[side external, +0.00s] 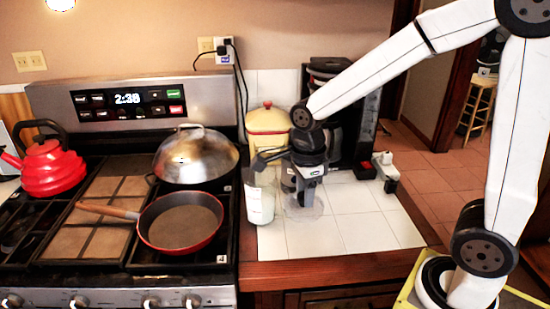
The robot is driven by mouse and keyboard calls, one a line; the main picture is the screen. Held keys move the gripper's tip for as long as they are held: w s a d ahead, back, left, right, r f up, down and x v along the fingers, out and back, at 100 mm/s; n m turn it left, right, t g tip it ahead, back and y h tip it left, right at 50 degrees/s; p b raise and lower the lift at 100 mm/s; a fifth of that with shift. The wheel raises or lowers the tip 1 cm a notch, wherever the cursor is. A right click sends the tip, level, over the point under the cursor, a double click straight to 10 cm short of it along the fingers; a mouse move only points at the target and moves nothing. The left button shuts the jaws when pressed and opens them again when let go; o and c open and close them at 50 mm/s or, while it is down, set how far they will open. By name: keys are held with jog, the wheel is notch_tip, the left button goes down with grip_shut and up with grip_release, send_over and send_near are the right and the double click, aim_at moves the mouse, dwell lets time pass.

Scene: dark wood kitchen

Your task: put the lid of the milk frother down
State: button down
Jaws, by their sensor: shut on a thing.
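My gripper (307,196) points down over the white tiled counter, to the right of the stove. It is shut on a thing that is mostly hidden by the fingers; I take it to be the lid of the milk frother. A clear, greyish round shape (305,210) shows just under the fingers, and I cannot tell whether it touches the tiles. A pale, see-through container with whitish contents (261,205), which looks like the milk frother, stands upright just left of my gripper.
A yellow-and-red pot (268,121) and a black coffee maker (347,130) stand behind. A white-and-dark small object (385,169) is at the right edge. The stove holds a red pan (181,222), a domed lid (196,156) and a red kettle (52,168). The front tiles (345,232) are clear.

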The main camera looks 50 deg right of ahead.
jog(key=s+a+f, duration=0.3)
jog(key=s+a, duration=0.2)
jog(key=shift+s+f, duration=0.15)
jog(key=shift+s, duration=0.15)
jog(key=shift+w+a, duration=0.1)
jog(key=shift+w+a+f, duration=0.3)
jog(key=shift+w+f, duration=1.25)
jog(key=shift+w, duration=0.65)
jog(key=shift+w+a+f, duration=0.35)
jog(key=shift+w+f, duration=1.2)
jog(key=shift+w, duration=0.65)
jog(key=shift+w+a+f, duration=0.3)
jog(key=shift+w+f, duration=1.25)
jog(key=shift+w, duration=0.65)
jog(key=shift+w+f, duration=0.1)
jog(key=shift+f, duration=0.05)
jog(key=shift+w+f, duration=0.1)
jog(key=shift+f, duration=1.6)
